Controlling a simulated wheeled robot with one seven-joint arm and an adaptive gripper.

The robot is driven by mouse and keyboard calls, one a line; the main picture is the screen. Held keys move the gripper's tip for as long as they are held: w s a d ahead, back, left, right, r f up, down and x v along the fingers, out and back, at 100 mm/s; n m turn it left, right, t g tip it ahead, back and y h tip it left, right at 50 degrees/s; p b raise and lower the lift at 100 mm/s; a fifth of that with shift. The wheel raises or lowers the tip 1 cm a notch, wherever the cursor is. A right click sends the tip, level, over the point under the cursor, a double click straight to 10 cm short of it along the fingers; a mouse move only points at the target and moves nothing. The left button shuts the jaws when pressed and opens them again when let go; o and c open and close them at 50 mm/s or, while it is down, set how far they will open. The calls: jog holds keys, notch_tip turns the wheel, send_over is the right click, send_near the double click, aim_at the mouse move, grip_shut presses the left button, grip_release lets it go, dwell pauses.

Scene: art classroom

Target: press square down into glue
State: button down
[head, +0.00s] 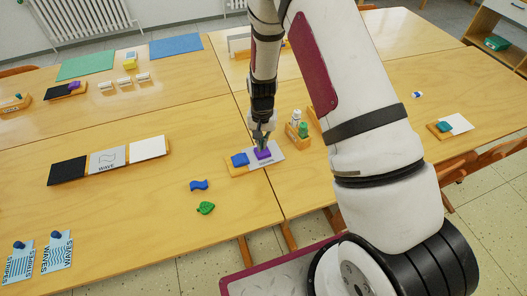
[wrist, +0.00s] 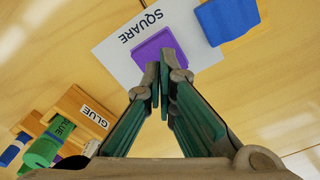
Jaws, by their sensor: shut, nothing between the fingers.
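The purple square (wrist: 158,46) lies flat on a white card marked SQUARE (wrist: 110,52). It also shows in the head view (head: 262,153), on the same card (head: 277,158) near the table seam. My gripper (wrist: 163,85) is shut and empty, with its fingertips over the near edge of the square. In the head view my gripper (head: 261,146) points down at the square. I cannot tell whether the tips touch it. Any glue under the square is hidden.
A blue block (wrist: 228,18) sits beside the square. A wooden GLUE holder (wrist: 85,112) with a green-capped bottle (wrist: 42,150) stands close by. A blue wavy piece (head: 199,185) and a green leaf piece (head: 206,208) lie in front.

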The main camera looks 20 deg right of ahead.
jog(key=shift+r+p, duration=0.75)
jog(key=shift+r, duration=1.85)
jog(key=s+r+n+t, duration=0.1)
jog(key=s+r, duration=0.3)
jog(key=r, duration=0.8)
jog(key=s+r+n+t, duration=0.1)
jog(key=s+r+n, duration=0.15)
jog(key=r, duration=1.05)
jog(key=s+r+n+t, duration=0.1)
jog(key=s+r, duration=0.5)
jog(key=s, duration=0.4)
jog(key=s+r+n+t, duration=0.1)
jog(key=s+r+t, duration=0.1)
jog(key=s+r, duration=0.4)
jog(key=s, duration=0.5)
jog(key=shift+s, duration=0.15)
jog(key=shift+n, duration=0.25)
